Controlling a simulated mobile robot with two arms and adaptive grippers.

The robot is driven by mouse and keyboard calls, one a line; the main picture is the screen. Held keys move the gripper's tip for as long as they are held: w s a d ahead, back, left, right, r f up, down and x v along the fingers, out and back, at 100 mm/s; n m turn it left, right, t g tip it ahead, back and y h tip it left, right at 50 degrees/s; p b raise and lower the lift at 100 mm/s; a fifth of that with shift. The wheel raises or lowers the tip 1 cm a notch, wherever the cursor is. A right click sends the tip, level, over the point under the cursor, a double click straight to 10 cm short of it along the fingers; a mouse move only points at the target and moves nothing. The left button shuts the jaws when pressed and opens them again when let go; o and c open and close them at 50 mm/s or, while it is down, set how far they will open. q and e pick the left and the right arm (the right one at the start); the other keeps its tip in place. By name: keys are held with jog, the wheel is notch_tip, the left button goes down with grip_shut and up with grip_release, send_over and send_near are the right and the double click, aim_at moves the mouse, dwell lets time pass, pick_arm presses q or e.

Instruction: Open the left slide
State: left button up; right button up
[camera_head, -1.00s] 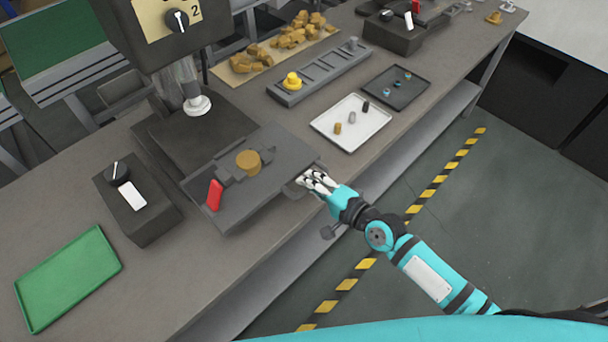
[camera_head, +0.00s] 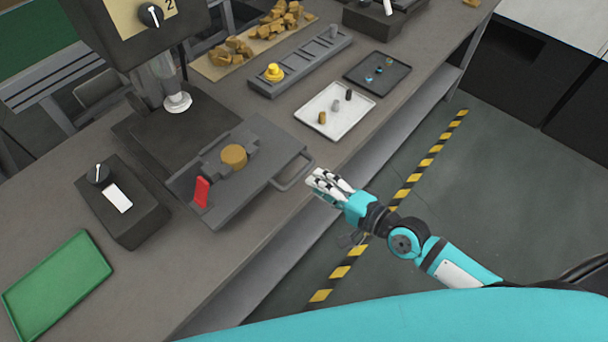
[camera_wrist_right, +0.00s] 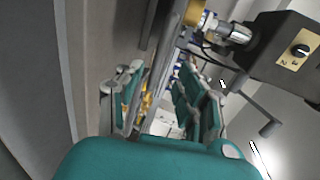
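The slide (camera_head: 262,185) is a dark grey plate at the front of the press station. It carries a round brass-coloured piece (camera_head: 233,155) in a clamp and a red lever (camera_head: 202,192). Its looped grey handle (camera_head: 293,173) sticks out at the right front side. My right gripper (camera_head: 322,183) is just right of and in front of the handle, apart from it in the head view. In the wrist view its teal fingers (camera_wrist_right: 160,105) stand apart with a gap between them, and nothing is held. My left gripper is not in view.
A dark box with a knob (camera_head: 120,200) and a green tray (camera_head: 60,280) are on the left. A white tray (camera_head: 355,120), a black tray (camera_head: 392,72) and a grey rack (camera_head: 300,70) lie farther back. Open floor lies in front of the bench edge.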

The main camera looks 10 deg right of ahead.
jog(key=shift+v, duration=1.95)
jog(key=d+f+n+g+h, duration=0.15)
jog(key=d+f, duration=0.25)
jog(key=f, duration=0.4)
jog(key=d+f+n+h, duration=0.1)
jog(key=d+f+h, duration=0.2)
jog(key=f, duration=0.5)
jog(key=s+d+f+n+g+h, duration=0.1)
jog(key=s+d+f+n+g, duration=0.2)
jog(key=f, duration=0.5)
jog(key=s+d+f+n+h, duration=0.1)
jog(key=s+d+f+h, duration=0.1)
jog(key=s+f, duration=0.5)
jog(key=s+a+f+n+g+h, duration=0.1)
jog(key=s+a+f+n+g, duration=0.1)
jog(key=s+f, duration=0.6)
jog(key=s+a+f+n+g+b, duration=0.1)
jog(key=s+f+n+g, duration=0.4)
jog(key=s+f, duration=0.4)
jog(key=s, duration=0.5)
jog(key=shift+s+a+f+h, duration=0.2)
jog(key=shift+s+a+h, duration=0.15)
jog(key=shift+s+a, duration=0.05)
